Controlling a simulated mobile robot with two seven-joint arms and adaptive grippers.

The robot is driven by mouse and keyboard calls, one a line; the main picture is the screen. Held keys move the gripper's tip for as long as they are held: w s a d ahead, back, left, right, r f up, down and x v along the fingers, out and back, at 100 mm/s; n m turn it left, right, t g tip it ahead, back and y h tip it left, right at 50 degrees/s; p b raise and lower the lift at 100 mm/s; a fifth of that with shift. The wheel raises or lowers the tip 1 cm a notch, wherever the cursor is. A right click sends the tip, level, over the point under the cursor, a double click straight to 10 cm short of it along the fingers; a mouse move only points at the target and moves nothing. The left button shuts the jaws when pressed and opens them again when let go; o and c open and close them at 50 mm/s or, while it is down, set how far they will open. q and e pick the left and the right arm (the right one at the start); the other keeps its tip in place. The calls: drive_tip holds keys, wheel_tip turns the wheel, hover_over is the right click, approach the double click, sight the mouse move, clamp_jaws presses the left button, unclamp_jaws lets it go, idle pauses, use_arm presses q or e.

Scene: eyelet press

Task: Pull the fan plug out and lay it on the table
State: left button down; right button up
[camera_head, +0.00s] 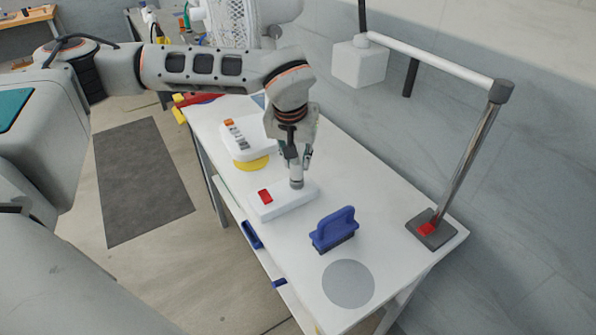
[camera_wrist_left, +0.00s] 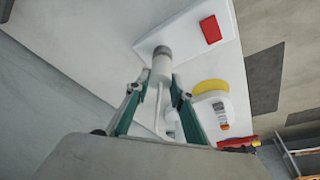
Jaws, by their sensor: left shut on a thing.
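The fan plug (camera_head: 296,182) is a small pale cylinder with a grey end, at the right end of a white socket block (camera_head: 270,208) with a red switch (camera_head: 265,196). My left gripper (camera_head: 298,163) comes down from above and is shut on the plug. In the left wrist view the plug (camera_wrist_left: 161,66) sits between the fingertips, its grey end against or just over the socket block (camera_wrist_left: 185,35). I cannot tell whether it is still seated. A thin white cord runs back from the plug between the fingers. My right gripper is not in view.
On the white table (camera_head: 385,225), a blue-handled brush (camera_head: 334,228) and a grey disc (camera_head: 348,284) lie nearer the front. A lamp-like stand (camera_head: 432,228) rises at the right. A white device (camera_head: 247,137) and a yellow disc (camera_head: 251,164) are behind the block. Bare table lies right of it.

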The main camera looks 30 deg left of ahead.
sight(297, 161)
use_arm(q)
drive_tip(key=shift+r+p, duration=0.3)
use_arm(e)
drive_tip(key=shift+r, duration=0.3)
